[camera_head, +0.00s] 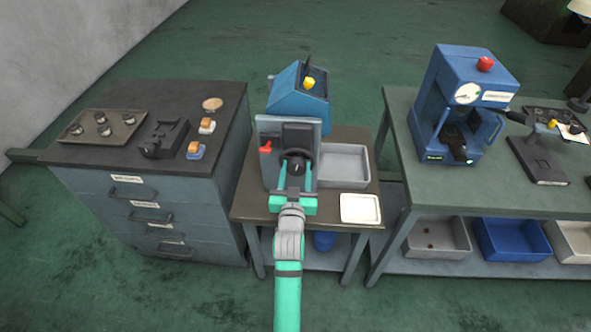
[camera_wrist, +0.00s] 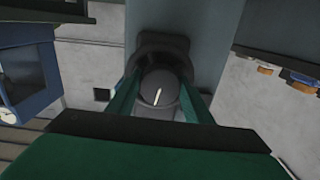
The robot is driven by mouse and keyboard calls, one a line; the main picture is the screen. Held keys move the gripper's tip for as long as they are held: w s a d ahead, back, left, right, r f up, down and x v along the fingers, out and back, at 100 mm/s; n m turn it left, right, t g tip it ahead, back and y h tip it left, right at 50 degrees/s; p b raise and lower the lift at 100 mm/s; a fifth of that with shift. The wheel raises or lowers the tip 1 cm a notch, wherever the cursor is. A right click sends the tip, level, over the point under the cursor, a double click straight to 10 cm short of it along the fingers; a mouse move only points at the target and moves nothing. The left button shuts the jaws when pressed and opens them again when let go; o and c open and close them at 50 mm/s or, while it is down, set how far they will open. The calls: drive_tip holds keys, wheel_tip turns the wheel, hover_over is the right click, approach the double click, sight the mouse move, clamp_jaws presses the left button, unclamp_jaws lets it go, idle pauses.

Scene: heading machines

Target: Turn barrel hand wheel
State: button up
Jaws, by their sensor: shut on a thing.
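The barrel hand wheel is a dark round wheel (camera_head: 298,155) on the front of the blue-grey machine on the middle table. In the wrist view its dark rim (camera_wrist: 165,44) shows behind a rounded grey hub (camera_wrist: 160,90) with a white line mark, tilted slightly. My gripper (camera_head: 295,178) reaches the wheel from the front. In the wrist view its green fingers (camera_wrist: 160,82) stand on both sides of the hub, shut on the wheel. The exact finger contact is partly hidden.
A red lever (camera_head: 266,149) sticks out left of the wheel. A grey bin (camera_head: 344,182) and a white tray (camera_head: 361,209) are to the right. A dark-topped drawer cabinet (camera_head: 145,200) stands left, and a bench with a blue press (camera_head: 463,95) stands right.

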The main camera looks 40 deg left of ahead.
drive_tip(key=shift+n, duration=0.9)
drive_tip(key=shift+d, duration=0.1)
drive_tip(key=shift+s, duration=0.1)
drive_tip(key=o, duration=1)
drive_tip(key=shift+o, duration=0.2)
drive_tip(key=v, duration=1)
drive_tip(key=shift+s, duration=0.25)
drive_tip(key=shift+d+f, duration=0.1)
drive_tip(key=shift+d, duration=0.1)
